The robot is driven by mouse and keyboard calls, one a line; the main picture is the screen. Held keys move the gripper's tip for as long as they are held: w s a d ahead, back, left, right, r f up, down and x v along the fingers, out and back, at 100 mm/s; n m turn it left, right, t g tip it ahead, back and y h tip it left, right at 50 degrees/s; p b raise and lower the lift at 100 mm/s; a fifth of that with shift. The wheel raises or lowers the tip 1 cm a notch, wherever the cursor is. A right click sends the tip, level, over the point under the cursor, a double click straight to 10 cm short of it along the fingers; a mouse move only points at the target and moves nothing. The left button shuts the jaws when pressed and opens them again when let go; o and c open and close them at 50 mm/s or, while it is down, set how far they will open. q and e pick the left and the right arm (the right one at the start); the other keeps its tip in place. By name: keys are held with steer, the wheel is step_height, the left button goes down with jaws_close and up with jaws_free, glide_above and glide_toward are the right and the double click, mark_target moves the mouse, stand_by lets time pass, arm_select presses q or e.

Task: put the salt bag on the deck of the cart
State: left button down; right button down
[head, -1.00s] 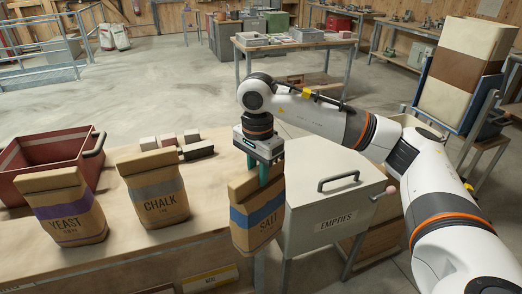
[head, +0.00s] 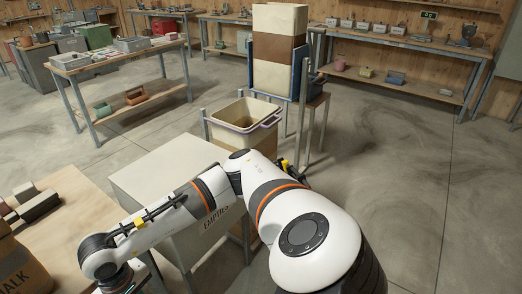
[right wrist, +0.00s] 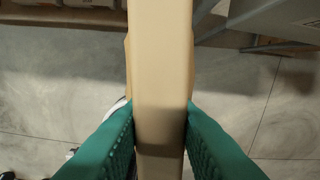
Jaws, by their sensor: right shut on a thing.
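The salt bag (right wrist: 160,55) fills the middle of the right wrist view as a tan, upright strip seen from above. My right gripper (right wrist: 158,115) is shut on it, with a green finger pressed to each side. Concrete floor shows below and around the bag. In the head view my right arm reaches to the lower left, and the gripper end is cut off by the bottom edge, so the bag is hidden there. I cannot make out the cart's deck in either view. My left gripper is not in view.
A cream bin (head: 243,135) and a tall cream and brown stack (head: 279,48) are behind. Open floor lies to the right.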

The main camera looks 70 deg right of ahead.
steer(key=shift+s+a+f+n, duration=0.2)
steer(key=shift+a+f+n, duration=0.15)
steer(key=shift+f, duration=0.15)
steer(key=shift+s+a+f+n, duration=0.2)
steer(key=shift+f+n, duration=0.15)
steer(key=shift+f, duration=0.15)
steer(key=shift+a, duration=0.15)
